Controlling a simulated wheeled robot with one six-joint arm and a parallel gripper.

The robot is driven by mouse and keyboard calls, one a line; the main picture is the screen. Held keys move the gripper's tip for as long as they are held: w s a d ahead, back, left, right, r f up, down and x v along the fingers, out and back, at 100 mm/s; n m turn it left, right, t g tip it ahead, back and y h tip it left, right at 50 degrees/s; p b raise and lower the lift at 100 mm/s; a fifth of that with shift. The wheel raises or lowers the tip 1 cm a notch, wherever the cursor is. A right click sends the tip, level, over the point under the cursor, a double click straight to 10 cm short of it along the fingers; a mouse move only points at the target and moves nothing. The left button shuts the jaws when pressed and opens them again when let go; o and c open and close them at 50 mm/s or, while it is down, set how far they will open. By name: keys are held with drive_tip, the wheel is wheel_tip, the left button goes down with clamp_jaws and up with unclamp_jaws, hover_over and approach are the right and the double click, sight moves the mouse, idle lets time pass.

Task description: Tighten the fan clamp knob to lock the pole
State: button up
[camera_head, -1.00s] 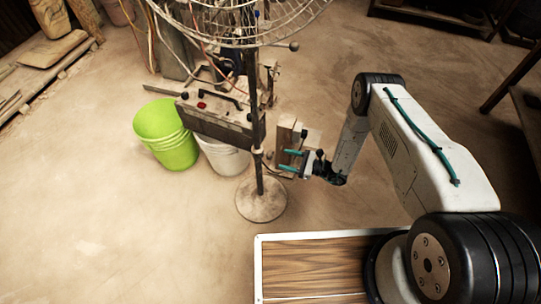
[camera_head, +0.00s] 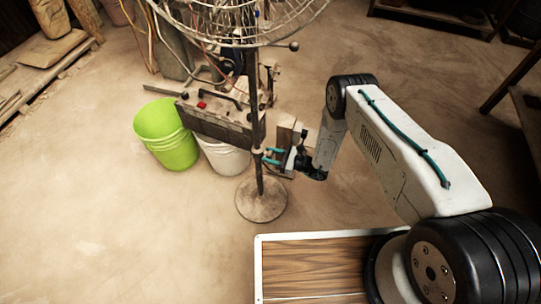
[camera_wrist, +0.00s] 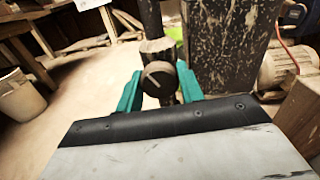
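The fan's dark upright pole (camera_head: 260,182) rises from a round base and carries a clamp collar. My gripper (camera_head: 269,156) reaches the pole from the right at clamp height. Its two teal fingers are apart, one on each side of the knob in the wrist view (camera_wrist: 160,88). Little gap shows between knob and fingers; I cannot tell whether they touch it. The knob itself is hard to make out in the head view.
The wire fan cage (camera_head: 240,22) is above. A grimy control box (camera_head: 215,120) with a red button stands behind the pole. A green bucket (camera_head: 166,134) and a white bucket (camera_head: 222,155) stand left of the pole. Open floor (camera_head: 100,220) lies at left.

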drive_tip(key=shift+c, duration=0.7)
drive_tip(key=shift+m, duration=0.3)
drive_tip(key=m, duration=0.3)
drive_tip(key=shift+w+d+m, duration=0.1)
drive_tip(key=shift+m, duration=1.8)
drive_tip(key=o, duration=1)
